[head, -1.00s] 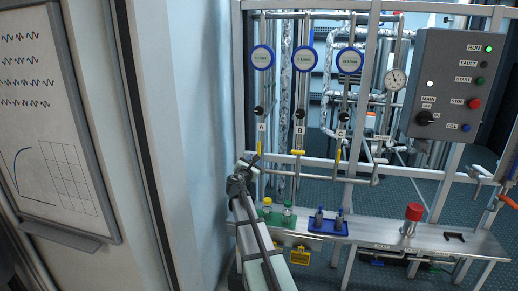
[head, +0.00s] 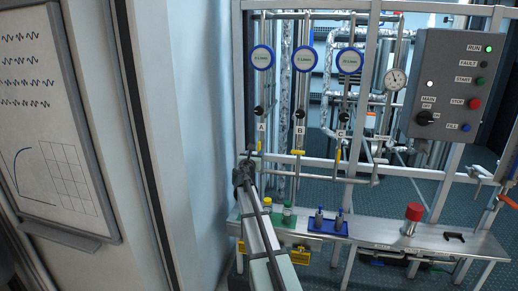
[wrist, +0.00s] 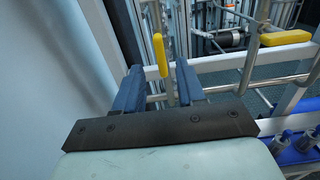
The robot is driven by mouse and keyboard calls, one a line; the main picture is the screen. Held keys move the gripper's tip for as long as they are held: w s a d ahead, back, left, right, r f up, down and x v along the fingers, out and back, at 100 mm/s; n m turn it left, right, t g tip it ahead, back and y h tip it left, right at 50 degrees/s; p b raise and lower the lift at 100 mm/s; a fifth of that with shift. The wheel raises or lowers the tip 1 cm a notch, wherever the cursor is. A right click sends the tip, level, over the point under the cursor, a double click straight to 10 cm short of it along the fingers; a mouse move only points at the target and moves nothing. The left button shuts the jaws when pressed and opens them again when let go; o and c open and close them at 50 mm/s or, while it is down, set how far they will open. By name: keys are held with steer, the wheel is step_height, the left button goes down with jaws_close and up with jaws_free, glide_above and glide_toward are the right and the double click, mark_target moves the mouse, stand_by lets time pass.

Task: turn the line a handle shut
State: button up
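The line A handle (head: 259,147) is a yellow lever below the label A on the left pipe in the head view. My gripper covers part of it there. In the wrist view the handle (wrist: 159,54) hangs upright, its lower end between the two blue fingertips in the picture. My gripper (wrist: 158,76) is open, with a gap on both sides of the handle. I cannot tell how deep the handle sits between the fingers. In the head view my gripper (head: 248,161) is just below the handle.
The line B handle (head: 298,153) lies crosswise to the right; it is the yellow bar (wrist: 285,38) in the wrist view. The line C handle (head: 338,155) hangs down. A horizontal rail runs behind the fingers. Bottles and a blue tray (head: 314,228) stand on the bench below.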

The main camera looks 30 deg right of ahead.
mark_target(258, 148)
steer(key=x, duration=0.7)
steer(key=shift+w+d, duration=0.2)
steer(key=shift+c, duration=0.3)
jaws_close()
